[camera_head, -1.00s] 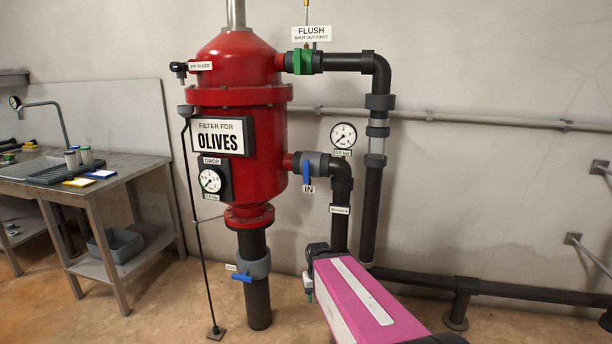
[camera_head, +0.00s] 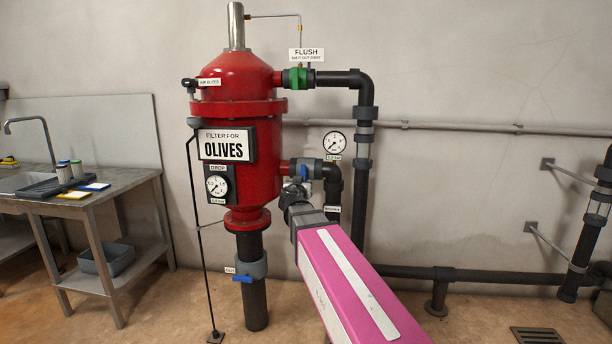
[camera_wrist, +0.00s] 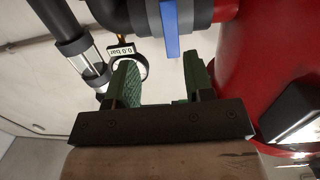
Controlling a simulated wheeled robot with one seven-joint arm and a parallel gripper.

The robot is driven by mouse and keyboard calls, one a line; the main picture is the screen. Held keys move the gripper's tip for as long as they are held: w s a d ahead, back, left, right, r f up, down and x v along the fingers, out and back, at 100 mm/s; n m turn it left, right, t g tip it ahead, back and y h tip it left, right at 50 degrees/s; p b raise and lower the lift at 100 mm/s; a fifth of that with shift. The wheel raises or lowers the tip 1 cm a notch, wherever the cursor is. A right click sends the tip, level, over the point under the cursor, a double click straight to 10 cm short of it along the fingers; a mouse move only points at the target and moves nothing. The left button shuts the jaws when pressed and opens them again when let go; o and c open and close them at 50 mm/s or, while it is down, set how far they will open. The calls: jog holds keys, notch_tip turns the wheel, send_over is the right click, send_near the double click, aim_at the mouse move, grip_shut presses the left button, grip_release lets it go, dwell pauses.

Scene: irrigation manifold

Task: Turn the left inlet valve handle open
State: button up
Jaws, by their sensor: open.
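The inlet valve with its blue handle (camera_head: 304,172) sits on the grey and black pipe that leaves the right side of the red filter tank (camera_head: 240,130). Its IN label is hidden behind my arm. In the wrist view the blue handle (camera_wrist: 169,28) points along the picture's vertical, on a grey valve body (camera_wrist: 198,12). My gripper (camera_wrist: 160,82) is open, with green fingers apart and nothing between them. The handle shows beyond the fingertips, roughly in line with the gap. In the head view my gripper (camera_head: 295,193) is just below the handle, partly hidden by my wrist.
A pressure gauge (camera_head: 334,143) hangs on the wall right of the valve. Another blue-handled valve (camera_head: 244,277) is on the pipe below the tank. A green flush valve (camera_head: 298,77) is at the top. A metal bench (camera_head: 120,185) stands left.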

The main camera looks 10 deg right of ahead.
aim_at(303, 171)
jog(key=shift+t+y, duration=0.3)
jog(key=shift+t, duration=0.3)
jog(key=x, duration=0.3)
jog(key=r+x, duration=0.1)
jog(key=x, duration=0.3)
jog(key=a+r+x, duration=0.1)
jog(key=x, duration=0.2)
jog(key=shift+w+d+r, duration=0.1)
jog(key=shift+w+r, duration=0.1)
jog(key=shift+w, duration=0.15)
jog(key=shift+c, duration=0.3)
grip_shut()
